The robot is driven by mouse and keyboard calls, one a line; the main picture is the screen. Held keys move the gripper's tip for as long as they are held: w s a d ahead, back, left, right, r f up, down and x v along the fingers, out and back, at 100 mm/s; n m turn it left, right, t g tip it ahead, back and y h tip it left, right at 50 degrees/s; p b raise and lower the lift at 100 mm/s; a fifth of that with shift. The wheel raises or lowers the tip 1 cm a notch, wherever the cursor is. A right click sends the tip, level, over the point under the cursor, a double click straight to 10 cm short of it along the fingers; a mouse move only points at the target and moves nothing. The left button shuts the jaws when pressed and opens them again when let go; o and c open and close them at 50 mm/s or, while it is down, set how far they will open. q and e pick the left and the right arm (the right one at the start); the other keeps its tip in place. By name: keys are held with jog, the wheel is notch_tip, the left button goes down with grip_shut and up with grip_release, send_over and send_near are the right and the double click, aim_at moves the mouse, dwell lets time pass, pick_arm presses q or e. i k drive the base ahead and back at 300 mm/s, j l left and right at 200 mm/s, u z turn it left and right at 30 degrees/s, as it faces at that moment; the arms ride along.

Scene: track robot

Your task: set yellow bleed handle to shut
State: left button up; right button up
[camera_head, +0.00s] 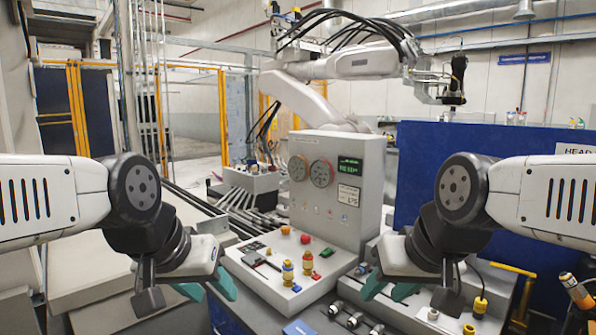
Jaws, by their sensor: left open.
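A yellow bent bar (514,269) stands at the right, beyond my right gripper. It has a horizontal top arm and a part running down, and it is the most handle-like yellow thing in view. I cannot tell from here whether it is set open or shut. My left gripper (207,288) hangs left of the control console, with its teal fingertips apart and nothing between them. My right gripper (389,288) hangs over the right side of the console, its teal fingertips apart and empty. Both grippers are well apart from the yellow bar.
A grey console (262,287) with red buttons and yellow-red knobs (308,264) stands in the middle, below a gauge panel (337,185). Yellow plugs (480,306) and several dark fittings sit on the bench at front right. A blue partition (412,165) stands behind.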

aim_at(531, 277)
jog(key=z, duration=2.05)
jog(key=k+j+z, duration=0.1)
jog(key=j+z, duration=0.15)
jog(key=z, duration=0.15)
jog(key=k+j+z, duration=0.1)
jog(key=z, duration=0.3)
jog(key=k+j+z, duration=0.2)
jog(key=z, duration=0.2)
jog(key=i+j, duration=0.1)
jog(key=j, duration=0.3)
